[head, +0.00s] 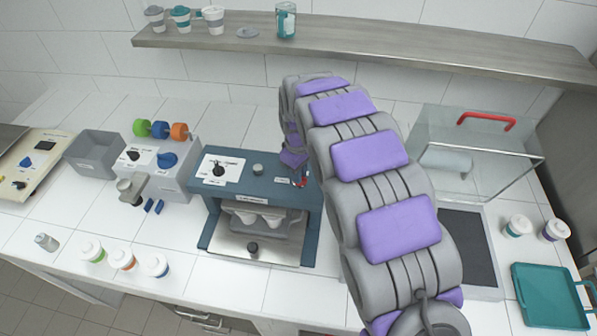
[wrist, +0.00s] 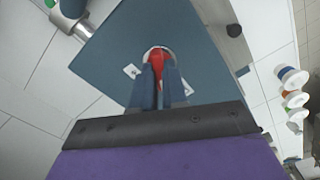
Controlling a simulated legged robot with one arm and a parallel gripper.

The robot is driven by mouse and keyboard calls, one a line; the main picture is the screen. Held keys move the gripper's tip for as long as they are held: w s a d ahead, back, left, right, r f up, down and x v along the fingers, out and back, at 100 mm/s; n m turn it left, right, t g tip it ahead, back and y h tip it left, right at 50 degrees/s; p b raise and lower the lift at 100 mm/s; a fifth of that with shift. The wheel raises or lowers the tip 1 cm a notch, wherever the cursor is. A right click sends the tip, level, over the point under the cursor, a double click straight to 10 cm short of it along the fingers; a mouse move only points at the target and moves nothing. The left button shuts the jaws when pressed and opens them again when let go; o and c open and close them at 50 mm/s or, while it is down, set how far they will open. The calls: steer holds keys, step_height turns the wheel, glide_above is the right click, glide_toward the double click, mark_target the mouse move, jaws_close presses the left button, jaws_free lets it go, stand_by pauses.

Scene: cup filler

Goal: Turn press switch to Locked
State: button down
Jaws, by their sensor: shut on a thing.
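The blue-grey press (head: 225,197) stands on the counter in the middle of the head view. Its red switch (wrist: 157,56) sits in a round pale mount on the press top in the wrist view. In the head view only a sliver of red shows beside my gripper (head: 298,176), at the right of the press top. In the wrist view the two fingers of my gripper (wrist: 160,84) are shut on the red switch. Small white labels flank the switch, too small to read. My arm hides part of the area right of the press.
A black knob (head: 218,170) on a white label is on the press's left top. A dispenser (head: 160,163) and grey bin (head: 95,152) stand left. Several lidded cups (head: 122,259) line the front. A clear-lidded box (head: 470,140) and teal tray (head: 550,296) are right; a shelf (head: 370,45) runs behind.

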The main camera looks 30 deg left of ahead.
steer(key=n, duration=0.5)
steer(key=shift+n, duration=0.4)
steer(key=shift+w, duration=0.1)
stand_by(0.3)
steer(key=c, duration=1.2)
jaws_free()
steer(key=shift+o, duration=0.2)
step_height(320, 180, up, 17)
steer(key=shift+r, duration=0.15)
